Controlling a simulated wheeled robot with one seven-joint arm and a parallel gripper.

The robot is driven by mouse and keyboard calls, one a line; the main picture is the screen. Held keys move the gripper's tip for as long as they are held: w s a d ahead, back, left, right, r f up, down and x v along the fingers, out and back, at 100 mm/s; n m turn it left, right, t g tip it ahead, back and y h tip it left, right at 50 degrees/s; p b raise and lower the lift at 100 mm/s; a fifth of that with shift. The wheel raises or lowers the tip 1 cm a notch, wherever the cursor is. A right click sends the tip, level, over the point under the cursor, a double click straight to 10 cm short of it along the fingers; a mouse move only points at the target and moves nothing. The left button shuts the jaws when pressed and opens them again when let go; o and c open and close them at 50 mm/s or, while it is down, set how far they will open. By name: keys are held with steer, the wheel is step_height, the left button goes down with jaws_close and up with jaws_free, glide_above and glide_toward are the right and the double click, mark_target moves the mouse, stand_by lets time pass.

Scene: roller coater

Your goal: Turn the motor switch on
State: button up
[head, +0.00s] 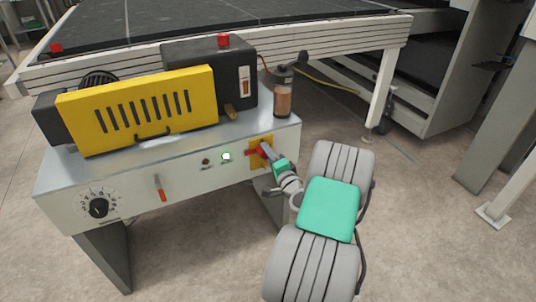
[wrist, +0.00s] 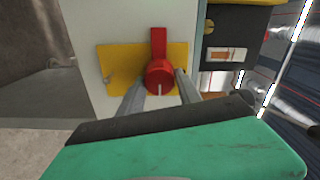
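The motor switch is a red rotary knob (wrist: 159,75) on a yellow plate (wrist: 118,62). In the head view the red knob (head: 255,152) sits at the right end of the machine's front panel, its handle pointing left. In the wrist view the handle points up, with a white mark at the bottom. My gripper (wrist: 161,80) is at the knob, fingers apart, one on each side of its round base. I cannot tell whether they touch it.
Further left are a red-tipped lever (head: 160,189) and a black dial (head: 98,207). A yellow cover (head: 140,110) and a glass cylinder (head: 283,98) stand above the panel.

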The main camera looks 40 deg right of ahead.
steer(key=o, duration=0.4)
steer(key=v, duration=0.7)
steer(key=shift+s+p, duration=0.4)
steer(key=shift+a, duration=0.15)
